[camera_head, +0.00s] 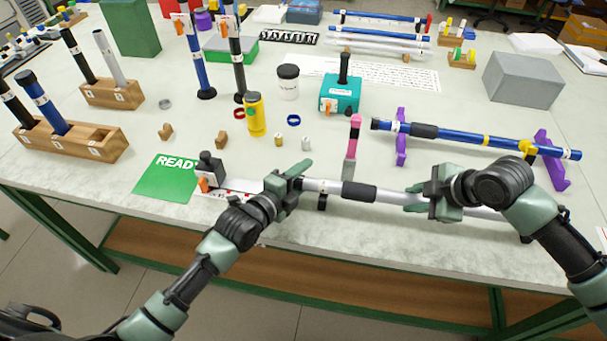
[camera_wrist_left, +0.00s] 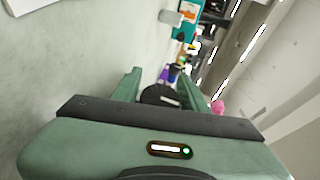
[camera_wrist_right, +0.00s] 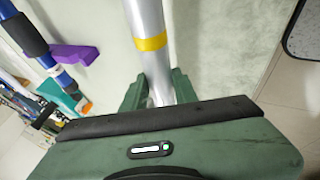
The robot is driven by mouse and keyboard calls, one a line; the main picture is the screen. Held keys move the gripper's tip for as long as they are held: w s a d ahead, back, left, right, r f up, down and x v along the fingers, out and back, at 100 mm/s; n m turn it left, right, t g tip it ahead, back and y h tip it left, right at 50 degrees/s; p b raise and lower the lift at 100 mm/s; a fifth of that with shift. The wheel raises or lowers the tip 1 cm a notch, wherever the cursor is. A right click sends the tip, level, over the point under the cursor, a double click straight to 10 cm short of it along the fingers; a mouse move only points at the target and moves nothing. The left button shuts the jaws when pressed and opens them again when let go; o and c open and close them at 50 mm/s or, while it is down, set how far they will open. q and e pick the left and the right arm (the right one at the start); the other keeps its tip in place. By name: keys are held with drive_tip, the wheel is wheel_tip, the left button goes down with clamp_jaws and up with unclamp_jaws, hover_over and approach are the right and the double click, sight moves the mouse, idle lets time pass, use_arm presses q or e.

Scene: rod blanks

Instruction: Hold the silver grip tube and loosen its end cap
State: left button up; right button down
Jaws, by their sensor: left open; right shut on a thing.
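The silver grip tube (camera_head: 332,187) lies roughly level near the table's front edge, with a black grip section (camera_head: 360,193) along it. My right gripper (camera_head: 415,200) is shut on the silver tube, right of the black grip. In the right wrist view the tube (camera_wrist_right: 145,20), with a yellow band, runs between the fingers (camera_wrist_right: 157,92). My left gripper (camera_head: 298,176) is open at the tube's left end. In the left wrist view a dark round end (camera_wrist_left: 158,94), apparently the end cap, shows between its open fingers (camera_wrist_left: 158,82). Contact there cannot be told.
A pink post (camera_head: 352,145) stands just behind the silver tube. A blue tube rests on purple stands (camera_head: 401,150) behind the right arm. A yellow bottle (camera_head: 255,115) stands further back.

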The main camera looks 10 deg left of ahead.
use_arm(q)
drive_tip(key=shift+w+d, duration=0.1)
drive_tip(key=shift+w, duration=0.05)
clamp_jaws()
drive_tip(key=shift+f+g, duration=0.25)
drive_tip(key=shift+g, duration=0.45)
unclamp_jaws()
drive_tip(key=shift+s, duration=0.2)
drive_tip(key=v, duration=1.2)
drive_tip(key=shift+r, duration=0.1)
